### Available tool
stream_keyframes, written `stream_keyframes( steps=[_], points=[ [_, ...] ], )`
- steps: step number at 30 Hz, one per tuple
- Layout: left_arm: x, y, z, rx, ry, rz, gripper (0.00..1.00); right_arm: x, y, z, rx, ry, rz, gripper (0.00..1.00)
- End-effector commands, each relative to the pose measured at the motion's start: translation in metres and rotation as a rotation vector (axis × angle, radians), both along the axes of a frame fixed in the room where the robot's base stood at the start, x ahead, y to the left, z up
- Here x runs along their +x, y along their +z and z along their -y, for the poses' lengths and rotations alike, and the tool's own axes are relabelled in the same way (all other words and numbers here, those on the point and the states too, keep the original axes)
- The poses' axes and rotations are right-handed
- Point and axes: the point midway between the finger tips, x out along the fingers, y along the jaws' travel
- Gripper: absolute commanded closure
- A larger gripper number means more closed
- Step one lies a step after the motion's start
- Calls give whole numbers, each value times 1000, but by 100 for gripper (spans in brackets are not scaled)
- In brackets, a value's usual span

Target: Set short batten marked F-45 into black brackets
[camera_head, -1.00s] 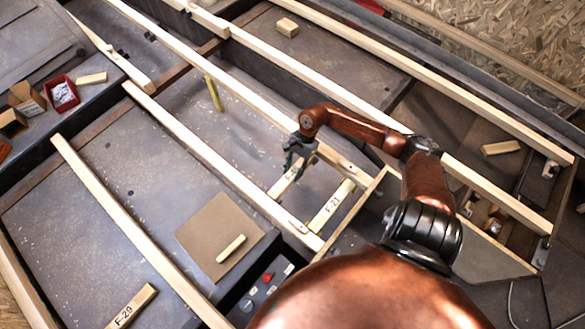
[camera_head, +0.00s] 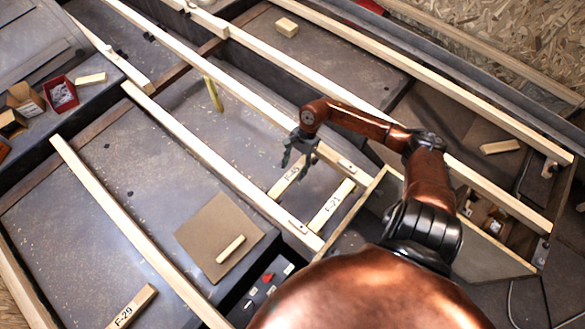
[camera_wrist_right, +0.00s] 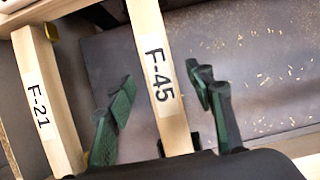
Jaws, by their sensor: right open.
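The short batten marked F-45 (camera_head: 287,179) lies crosswise between two long pale battens, beside the batten marked F-21 (camera_head: 331,207). My right gripper (camera_head: 298,160) is over the far part of the F-45 batten. In the right wrist view, its green fingers (camera_wrist_right: 160,100) are open, one on each side of the F-45 batten (camera_wrist_right: 158,60), with gaps on both sides. The F-21 batten (camera_wrist_right: 48,100) stands to the left there. Small black pieces, perhaps a bracket, show at the F-45 batten's near end (camera_wrist_right: 193,141), partly hidden by the gripper. My left gripper is out of view.
Long battens (camera_head: 190,165) run diagonally on both sides of the gripper. A batten marked F-29 (camera_head: 132,307) lies at the lower left. A brown square board (camera_head: 207,225) bears a small wood block (camera_head: 230,249). A red box (camera_head: 60,93) stands at the far left.

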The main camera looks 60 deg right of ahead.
Motion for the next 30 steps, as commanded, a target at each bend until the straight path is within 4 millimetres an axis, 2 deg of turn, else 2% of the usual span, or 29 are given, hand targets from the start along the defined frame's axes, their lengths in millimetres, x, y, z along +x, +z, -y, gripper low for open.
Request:
stream_keyframes(
  steps=[9,15,21,30],
  points=[
    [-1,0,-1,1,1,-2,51,-3,61,27,-5,1,-1,51],
    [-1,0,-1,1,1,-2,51,-4,87,36,-2,0,0,51],
    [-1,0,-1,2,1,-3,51,-4,95,39,0,0,-1,51],
    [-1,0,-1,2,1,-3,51,-4,95,39,0,1,0,51]
  ],
)
